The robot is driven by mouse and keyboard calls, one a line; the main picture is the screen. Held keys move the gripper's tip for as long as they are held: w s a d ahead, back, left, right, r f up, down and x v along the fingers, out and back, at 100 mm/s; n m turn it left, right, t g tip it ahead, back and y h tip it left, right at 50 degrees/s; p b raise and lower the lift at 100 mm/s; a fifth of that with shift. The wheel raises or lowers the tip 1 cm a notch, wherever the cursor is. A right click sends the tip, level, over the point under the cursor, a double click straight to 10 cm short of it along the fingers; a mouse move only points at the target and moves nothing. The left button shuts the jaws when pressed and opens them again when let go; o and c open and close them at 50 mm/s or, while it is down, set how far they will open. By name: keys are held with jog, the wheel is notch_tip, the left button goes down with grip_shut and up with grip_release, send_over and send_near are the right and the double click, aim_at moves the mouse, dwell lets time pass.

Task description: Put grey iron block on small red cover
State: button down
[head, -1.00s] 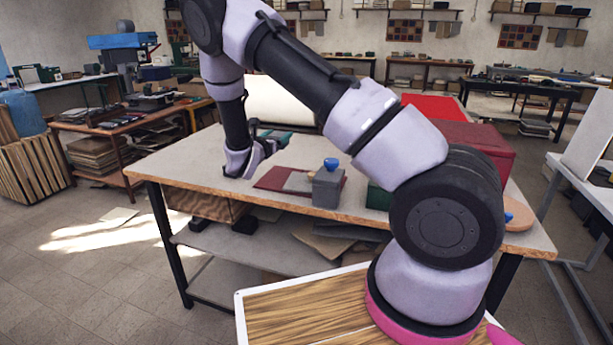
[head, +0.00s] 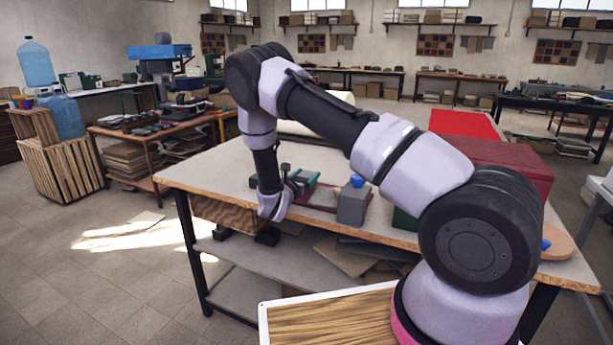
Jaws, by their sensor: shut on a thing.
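The workbench (head: 215,172) has bare room at its left. A large bright red sheet (head: 462,123), a dark red box (head: 505,165) and a partly hidden green box (head: 402,222) lie to the right. A pale roll (head: 305,128) lies behind. My arm blocks the middle.

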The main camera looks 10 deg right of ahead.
jog(key=shift+f, duration=0.15)
jog(key=shift+f, duration=0.3)
grip_release()
